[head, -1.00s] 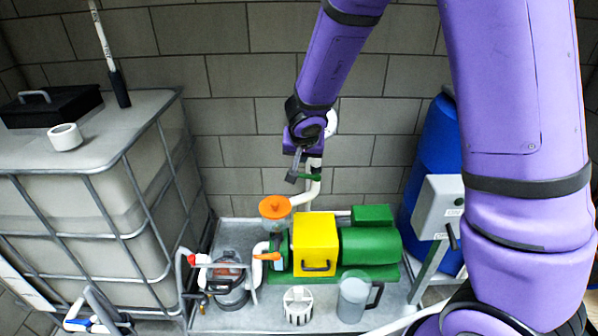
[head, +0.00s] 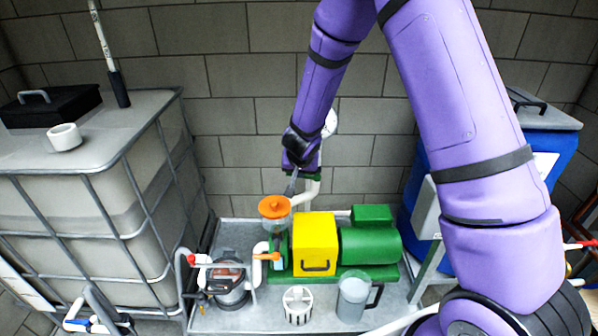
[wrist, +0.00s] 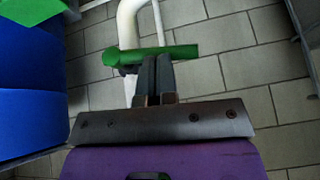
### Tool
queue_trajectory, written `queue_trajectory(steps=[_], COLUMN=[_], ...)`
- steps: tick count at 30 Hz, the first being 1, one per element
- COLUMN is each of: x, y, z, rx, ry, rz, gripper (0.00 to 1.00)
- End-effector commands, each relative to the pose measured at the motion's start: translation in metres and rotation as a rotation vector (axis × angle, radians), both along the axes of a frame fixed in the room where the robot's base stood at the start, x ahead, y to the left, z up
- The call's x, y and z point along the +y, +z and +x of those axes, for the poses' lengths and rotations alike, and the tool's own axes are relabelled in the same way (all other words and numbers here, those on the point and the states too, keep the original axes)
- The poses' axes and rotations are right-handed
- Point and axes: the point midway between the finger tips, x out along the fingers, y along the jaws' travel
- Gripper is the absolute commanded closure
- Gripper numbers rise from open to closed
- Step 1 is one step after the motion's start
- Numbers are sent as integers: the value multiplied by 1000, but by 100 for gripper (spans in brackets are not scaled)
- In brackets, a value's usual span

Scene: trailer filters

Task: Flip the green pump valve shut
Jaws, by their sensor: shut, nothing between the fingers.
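The green valve handle (wrist: 150,55) is a bar lying crosswise by a white pipe (wrist: 130,22) in the wrist view. In the head view a bit of the green handle (head: 313,177) shows beside and behind my gripper (head: 291,188), on the white upright pipe above the pump. My gripper also shows in the wrist view (wrist: 155,60), with its fingers together and empty. The fingertips reach up to the handle near its middle; I cannot tell whether they touch it. Part of the handle is hidden by my gripper in the head view.
The yellow box (head: 314,232) and green motor (head: 372,246) stand on a grey tray (head: 265,318). An orange lid (head: 275,206) is just below my gripper. A caged tank (head: 90,190) stands left, a blue bin (head: 545,135) right. A jug (head: 353,297) and white basket (head: 298,306) stand in front.

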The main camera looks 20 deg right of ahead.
Motion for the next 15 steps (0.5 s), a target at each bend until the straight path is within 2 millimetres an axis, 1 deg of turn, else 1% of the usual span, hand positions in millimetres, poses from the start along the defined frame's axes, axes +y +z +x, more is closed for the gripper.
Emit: queue_trajectory(steps=[3, 13, 15], x=[0, 0, 0], y=[-3, -4, -7], z=[3, 3, 4], rx=[0, 0, 0], ry=[-1, 1, 1], rz=[0, 1, 0], gripper=[100, 100, 100])
